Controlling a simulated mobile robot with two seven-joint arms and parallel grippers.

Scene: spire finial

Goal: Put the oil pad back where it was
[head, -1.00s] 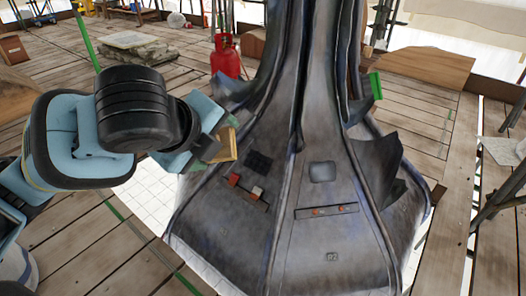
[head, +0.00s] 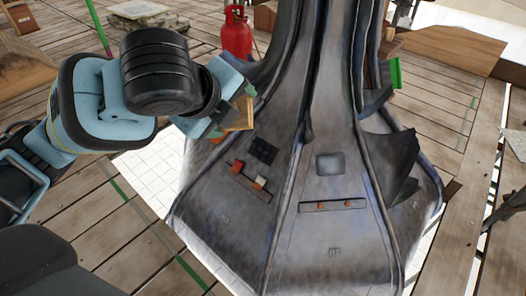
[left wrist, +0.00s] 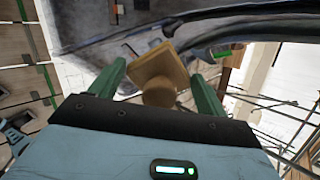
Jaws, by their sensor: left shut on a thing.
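My left gripper (head: 225,118) is shut on a tan, square pad with a round knob, which I take for the oil pad (head: 241,113). In the left wrist view the pad (left wrist: 158,66) and its knob sit between the green fingers (left wrist: 160,92). The pad is held at the left side of the grey metal spire (head: 290,215). On the spire's left face are a dark gridded square (head: 263,150) and a ledge (head: 249,184) with a red and a pale block. The face beside it has a pale grey square (head: 330,164) and a slot with orange bits (head: 333,205). My right gripper is out of view.
Curled metal flaps (head: 390,165) stick out from the spire's right side, with a green piece (head: 395,73) above. A red gas cylinder (head: 236,33) stands behind it. Plank flooring (head: 70,230) surrounds the spire, with a white tiled gap (head: 150,170) at its left.

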